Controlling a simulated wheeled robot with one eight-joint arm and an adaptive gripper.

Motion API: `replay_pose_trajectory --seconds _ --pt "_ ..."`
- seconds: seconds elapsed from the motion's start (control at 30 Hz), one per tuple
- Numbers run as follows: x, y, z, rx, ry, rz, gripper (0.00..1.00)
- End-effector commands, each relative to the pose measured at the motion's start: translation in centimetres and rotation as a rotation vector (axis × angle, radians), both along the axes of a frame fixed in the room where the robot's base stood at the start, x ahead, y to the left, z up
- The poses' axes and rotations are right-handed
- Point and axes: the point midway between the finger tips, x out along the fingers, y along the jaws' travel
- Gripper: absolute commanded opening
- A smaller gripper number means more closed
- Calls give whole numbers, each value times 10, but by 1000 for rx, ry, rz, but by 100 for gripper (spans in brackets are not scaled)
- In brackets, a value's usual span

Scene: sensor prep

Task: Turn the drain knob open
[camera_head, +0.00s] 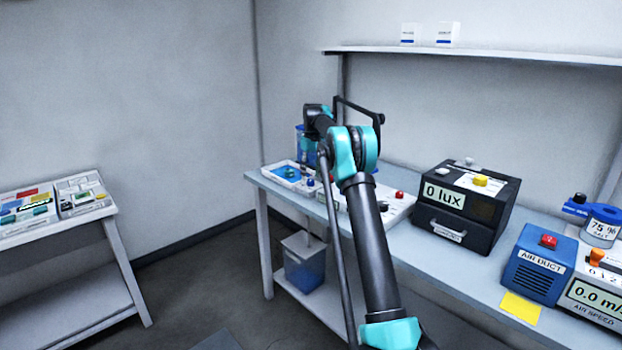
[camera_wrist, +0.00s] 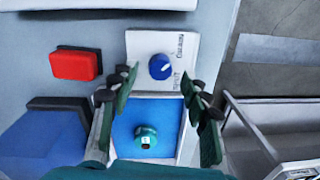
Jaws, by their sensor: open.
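A round blue knob (camera_wrist: 160,66) with a white pointer mark sits on a white panel (camera_wrist: 148,42) with small printed labels that I cannot read clearly. It looks like the drain knob. In the head view the small blue knob (camera_head: 310,182) is near the table's left end. My gripper (camera_wrist: 162,78) is open and empty, its two dark green fingers apart on either side of the knob in the picture. I cannot tell its height above the knob. In the head view my gripper cannot be made out clearly.
A white-rimmed tray (camera_head: 270,171) with a blue inside holds a teal round piece (camera_wrist: 147,138), below the knob in the wrist view. A red block (camera_wrist: 75,65) lies left of the panel. A black lux box (camera_head: 458,240) stands farther right on the table.

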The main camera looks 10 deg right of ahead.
Motion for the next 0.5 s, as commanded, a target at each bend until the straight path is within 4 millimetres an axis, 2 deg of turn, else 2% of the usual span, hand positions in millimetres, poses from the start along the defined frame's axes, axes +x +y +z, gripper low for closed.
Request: replay_pose_trajectory --seconds 0.1,0.3,0.5 --pt "1 -1 26 0 0 0 47" --pt "1 -3 65 0 0 0 47" --pt "2 -3 87 0 0 0 47"
